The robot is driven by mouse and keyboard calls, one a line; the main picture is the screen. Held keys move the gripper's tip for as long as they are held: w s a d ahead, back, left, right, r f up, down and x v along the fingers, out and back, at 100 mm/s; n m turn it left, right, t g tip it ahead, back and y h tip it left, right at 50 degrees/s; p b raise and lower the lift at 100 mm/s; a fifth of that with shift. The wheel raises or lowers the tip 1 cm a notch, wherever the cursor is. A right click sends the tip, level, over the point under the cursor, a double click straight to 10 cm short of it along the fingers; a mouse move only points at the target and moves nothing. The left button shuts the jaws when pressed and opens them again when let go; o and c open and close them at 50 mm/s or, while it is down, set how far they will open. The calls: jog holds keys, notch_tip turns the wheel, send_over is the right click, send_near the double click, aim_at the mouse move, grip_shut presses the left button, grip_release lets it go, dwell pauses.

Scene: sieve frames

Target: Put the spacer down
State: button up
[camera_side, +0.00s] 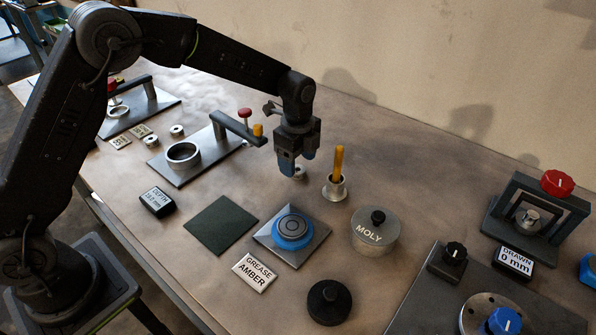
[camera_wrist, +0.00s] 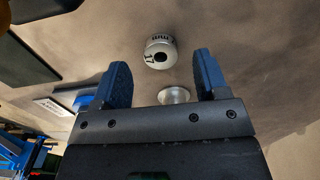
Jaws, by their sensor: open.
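The spacer (camera_side: 300,173) is a small silver ring on the bench, just below my gripper in the side view. In the wrist view the spacer (camera_wrist: 160,53) shows its dark centre hole and a partly legible label with "17". My gripper (camera_side: 297,163) has its blue fingers apart. In the wrist view the gripper (camera_wrist: 163,80) holds nothing, and the spacer lies beyond the fingertips. Whether a finger touches it I cannot tell.
A cup with a yellow stick (camera_side: 335,190) stands close to the right. The MOLY tin (camera_side: 375,238), blue-ringed plate (camera_side: 293,233) and dark green mat (camera_side: 222,225) are in front. A clamp fixture (camera_side: 190,170) is left. A silver disc (camera_wrist: 174,96) shows between the fingers in the wrist view.

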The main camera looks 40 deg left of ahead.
jog(key=shift+f, duration=1.2)
jog(key=c, duration=1.1)
notch_tip(320, 180, up, 9)
jog(key=shift+r, duration=0.1)
jog(key=w+a+r+n, duration=0.2)
jog(key=a+n, duration=0.4)
jog(key=n, duration=0.3)
jog(key=w+a+r+n, duration=0.1)
jog(key=a+r+n, duration=0.1)
jog(key=a+n, duration=0.55)
notch_tip(320, 180, up, 4)
jog(key=n, duration=0.6)
send_over(184, 157)
jog(key=shift+f, duration=7.3)
